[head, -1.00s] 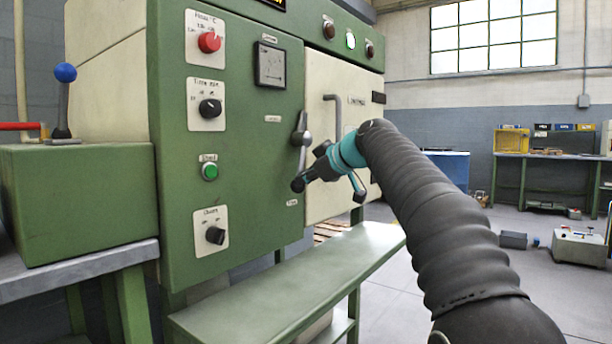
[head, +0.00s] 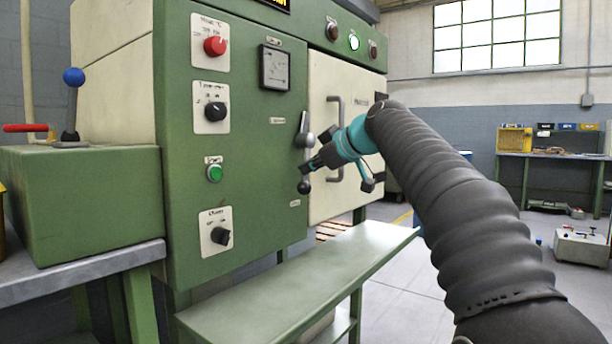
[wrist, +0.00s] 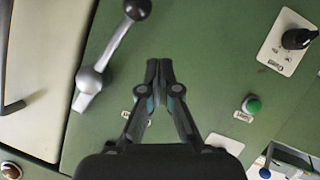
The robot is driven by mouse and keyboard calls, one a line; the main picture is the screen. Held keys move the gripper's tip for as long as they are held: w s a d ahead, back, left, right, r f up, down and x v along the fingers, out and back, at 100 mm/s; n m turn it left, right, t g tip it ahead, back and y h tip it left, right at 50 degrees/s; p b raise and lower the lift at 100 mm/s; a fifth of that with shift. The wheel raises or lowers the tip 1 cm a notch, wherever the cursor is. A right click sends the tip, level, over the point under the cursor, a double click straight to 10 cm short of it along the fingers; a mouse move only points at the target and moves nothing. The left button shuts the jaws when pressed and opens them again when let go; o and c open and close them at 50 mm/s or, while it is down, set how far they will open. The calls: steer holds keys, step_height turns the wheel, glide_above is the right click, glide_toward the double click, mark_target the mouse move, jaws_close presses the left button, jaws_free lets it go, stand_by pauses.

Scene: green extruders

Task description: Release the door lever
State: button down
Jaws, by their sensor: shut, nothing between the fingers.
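The door lever (head: 303,135) is grey with a round dark knob (head: 304,186) at its lower end. It hangs about straight down on the green panel, beside the cream door (head: 328,190). In the wrist view the lever (wrist: 112,52) lies left of my gripper (wrist: 160,64), its knob at the top. My gripper is shut and empty, with its fingertips over bare green panel. In the head view my gripper (head: 309,167) overlaps the lever's shaft a little above the knob. I cannot tell its distance from the panel; the middle of the shaft is partly hidden there.
A grey door handle (head: 338,140) stands right of the lever. A green start button (head: 214,173) and dark rotary knobs (head: 215,111) are further left. A green shelf (head: 290,290) runs below the panel.

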steer(key=v, duration=0.8)
steer(key=shift+s+f, duration=0.2)
steer(key=shift+f, duration=0.1)
steer(key=shift+m, duration=0.3)
